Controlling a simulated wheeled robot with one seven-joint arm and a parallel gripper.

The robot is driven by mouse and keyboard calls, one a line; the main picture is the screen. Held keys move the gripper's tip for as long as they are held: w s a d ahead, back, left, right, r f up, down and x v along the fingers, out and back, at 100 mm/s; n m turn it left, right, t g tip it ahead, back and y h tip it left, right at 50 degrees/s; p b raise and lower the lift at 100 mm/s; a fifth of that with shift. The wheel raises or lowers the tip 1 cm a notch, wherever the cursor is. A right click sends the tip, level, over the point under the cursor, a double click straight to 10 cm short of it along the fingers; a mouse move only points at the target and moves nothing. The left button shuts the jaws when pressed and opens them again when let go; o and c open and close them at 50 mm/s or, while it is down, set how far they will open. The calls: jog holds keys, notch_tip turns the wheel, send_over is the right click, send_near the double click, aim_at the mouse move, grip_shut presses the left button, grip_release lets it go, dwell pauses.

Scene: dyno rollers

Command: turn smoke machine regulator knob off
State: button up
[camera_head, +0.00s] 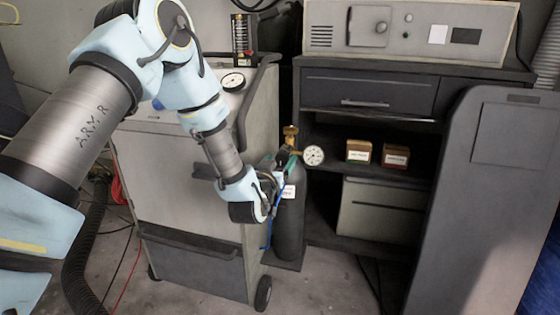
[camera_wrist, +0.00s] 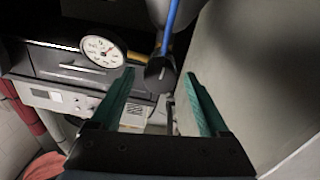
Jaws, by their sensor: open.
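The smoke machine's gas bottle (camera_head: 290,222) stands upright beside the machine. Its brass regulator (camera_head: 291,135) and white dial gauge (camera_head: 313,155) sit at the top. In the wrist view the gauge (camera_wrist: 102,50) is at the upper left. A dark round knob (camera_wrist: 160,76) shows beyond and between the fingertips of my gripper (camera_wrist: 159,73), with a blue hose (camera_wrist: 171,25) above it. The two green fingers are apart, with nothing visibly gripped. I cannot tell the exact gap to the knob. In the head view my wrist partly hides the regulator's left side.
The grey machine cabinet (camera_head: 185,185) stands close on the left of the bottle. A dark workbench (camera_head: 350,120) with two small boxes (camera_head: 377,153) is behind. A tall grey panel (camera_head: 485,200) stands on the right. Some floor is free in front of the bottle.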

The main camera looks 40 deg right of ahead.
grip_shut()
dwell(0.6)
